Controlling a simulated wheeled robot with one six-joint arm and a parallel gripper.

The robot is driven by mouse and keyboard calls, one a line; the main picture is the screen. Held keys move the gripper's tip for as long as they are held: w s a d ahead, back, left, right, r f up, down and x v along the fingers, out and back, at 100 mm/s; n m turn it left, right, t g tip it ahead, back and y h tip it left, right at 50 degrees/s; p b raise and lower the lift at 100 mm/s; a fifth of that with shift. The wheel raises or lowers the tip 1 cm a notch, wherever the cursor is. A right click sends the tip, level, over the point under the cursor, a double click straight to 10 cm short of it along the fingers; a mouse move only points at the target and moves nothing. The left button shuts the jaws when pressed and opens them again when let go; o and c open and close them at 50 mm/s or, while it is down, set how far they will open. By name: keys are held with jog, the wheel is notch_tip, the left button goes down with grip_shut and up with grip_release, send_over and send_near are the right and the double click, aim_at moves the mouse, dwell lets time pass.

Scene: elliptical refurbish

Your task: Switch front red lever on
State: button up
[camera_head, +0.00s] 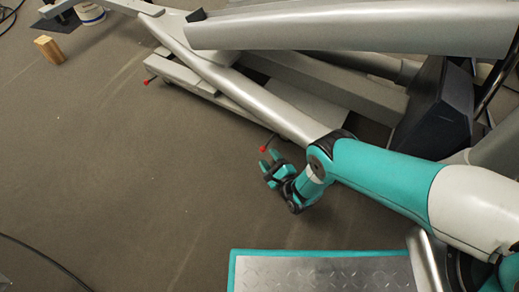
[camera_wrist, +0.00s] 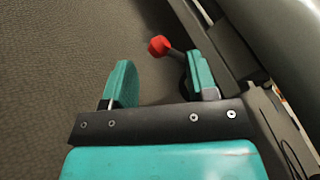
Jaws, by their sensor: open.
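A red-knobbed lever (camera_head: 263,149) sticks out from the lower side of the grey elliptical machine (camera_head: 290,118), right by my gripper (camera_head: 270,160). In the wrist view the red knob (camera_wrist: 158,46) shows just beyond the gap between my teal fingers (camera_wrist: 160,60). Its dark stem runs down to the right, towards and partly behind the right finger. The gripper is open and holds nothing. I cannot tell whether a finger touches the stem. A second red-tipped lever (camera_head: 148,81) sits farther along the machine, at the upper left.
The machine's long grey bars (camera_head: 350,30) and a dark box-shaped part (camera_head: 432,112) fill the upper right. A wooden block (camera_head: 49,50) stands on the carpet at the upper left. A dark cable (camera_head: 45,260) lies at the lower left. The carpet (camera_head: 120,180) left of my gripper is clear.

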aim_at(263, 150)
jog(key=b+x, duration=0.2)
jog(key=x, duration=0.1)
jog(key=b+x, duration=0.1)
jog(key=x, duration=0.1)
jog(key=shift+f+b, duration=0.35)
jog(key=shift+b, duration=0.05)
jog(key=shift+b+x, duration=0.85)
jog(key=shift+b, duration=0.25)
jog(key=shift+w+a+r, duration=0.1)
jog(key=shift+r, duration=0.25)
